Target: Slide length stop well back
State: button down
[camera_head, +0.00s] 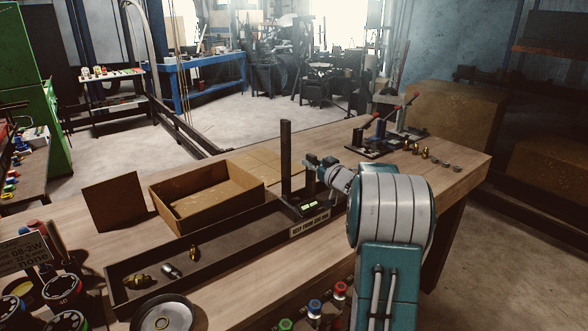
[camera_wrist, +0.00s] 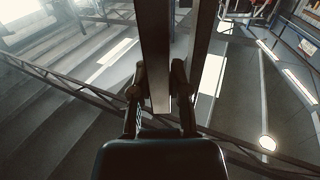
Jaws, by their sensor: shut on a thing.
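The length stop appears to be the dark upright post (camera_head: 287,155) on a low base at the right end of a long dark tray in the head view. My gripper (camera_head: 309,161) is at the post's right side, at about mid-height. In the wrist view the post (camera_wrist: 157,45) runs down between my two fingers (camera_wrist: 159,88), which are shut on it. The post stands upright. The exact contact of the fingertips is partly hidden in the head view.
The long dark tray (camera_head: 128,268) holds several brass and steel fittings at its left end. An open cardboard box (camera_head: 165,207) stands behind it. A lever device (camera_head: 352,151) and several small fittings are at the far right. A round metal dish (camera_head: 163,316) is at the front.

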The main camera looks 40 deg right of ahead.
jog(key=shift+d+f, duration=0.25)
jog(key=shift+d, duration=0.75)
jog(key=shift+a+r, duration=0.2)
jog(key=shift+a, duration=1.05)
jog(key=c, duration=0.6)
grip_release()
jog(key=shift+a+r, duration=0.1)
jog(key=shift+a, duration=0.2)
jog(key=shift+d+f, duration=0.2)
jog(key=shift+d, duration=0.8)
jog(key=shift+a+r, duration=0.15)
jog(key=shift+a, duration=0.25)
jog(key=s, duration=1.2)
jog(key=shift+d, duration=0.35)
jog(key=shift+d, duration=0.15)
